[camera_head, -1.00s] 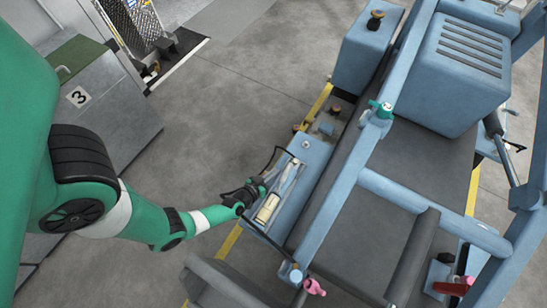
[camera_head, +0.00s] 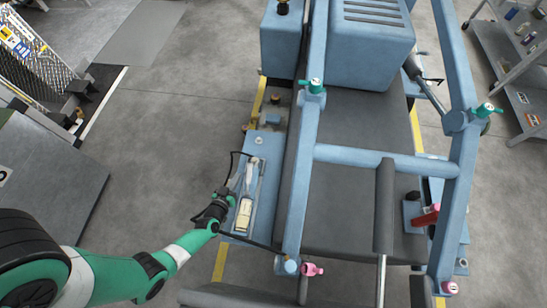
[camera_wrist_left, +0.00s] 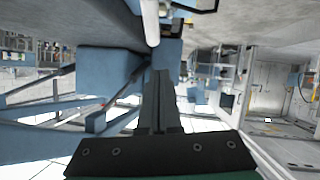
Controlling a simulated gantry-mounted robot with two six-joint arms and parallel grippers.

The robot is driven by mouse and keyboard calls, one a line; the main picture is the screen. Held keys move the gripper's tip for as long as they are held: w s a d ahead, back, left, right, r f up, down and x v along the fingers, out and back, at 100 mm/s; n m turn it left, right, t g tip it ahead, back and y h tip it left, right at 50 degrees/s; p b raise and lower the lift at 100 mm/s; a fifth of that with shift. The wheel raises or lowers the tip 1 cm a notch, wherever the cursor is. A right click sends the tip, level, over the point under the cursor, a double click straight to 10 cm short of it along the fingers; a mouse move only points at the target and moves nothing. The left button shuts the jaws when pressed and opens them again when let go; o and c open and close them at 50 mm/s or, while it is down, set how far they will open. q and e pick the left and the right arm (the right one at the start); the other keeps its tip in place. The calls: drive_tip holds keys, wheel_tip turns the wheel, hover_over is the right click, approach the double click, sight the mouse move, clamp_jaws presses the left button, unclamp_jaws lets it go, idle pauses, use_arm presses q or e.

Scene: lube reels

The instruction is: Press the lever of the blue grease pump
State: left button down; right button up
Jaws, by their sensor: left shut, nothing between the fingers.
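A light blue housing (camera_head: 266,155) on the left side of the machine carries a pump-like unit with a cream cylinder (camera_head: 244,214) and a slim silver lever-like part (camera_head: 249,178). I cannot tell for certain which piece is the pump lever. My left gripper (camera_head: 226,193) is shut and empty, just left of the cylinder; whether it touches anything is unclear. In the left wrist view, its closed dark fingers (camera_wrist_left: 160,88) point toward a pale rod (camera_wrist_left: 151,22) at the top. My right gripper is not in view.
Light blue frame bars (camera_head: 385,160) stand right of the unit, with green handles (camera_head: 315,86) and pink handles (camera_head: 312,269). A thin black hose (camera_head: 236,154) loops beside the gripper. A red part (camera_head: 427,216) sits far right. Grey floor (camera_head: 170,120) is open at left.

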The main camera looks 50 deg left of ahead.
use_arm(q)
drive_tip(key=s+a+r+n+y+b, duration=0.2)
drive_tip(key=a+r+y, duration=0.2)
drive_tip(key=r, duration=0.1)
drive_tip(key=s+d+f+m+t+h+b, duration=0.2)
drive_tip(key=d+f+b, duration=0.3)
drive_tip(key=d, duration=0.4)
drive_tip(key=shift+s+d+f+b, duration=0.2)
drive_tip(key=shift+s+f+b, duration=0.15)
drive_tip(key=shift+s+b, duration=0.45)
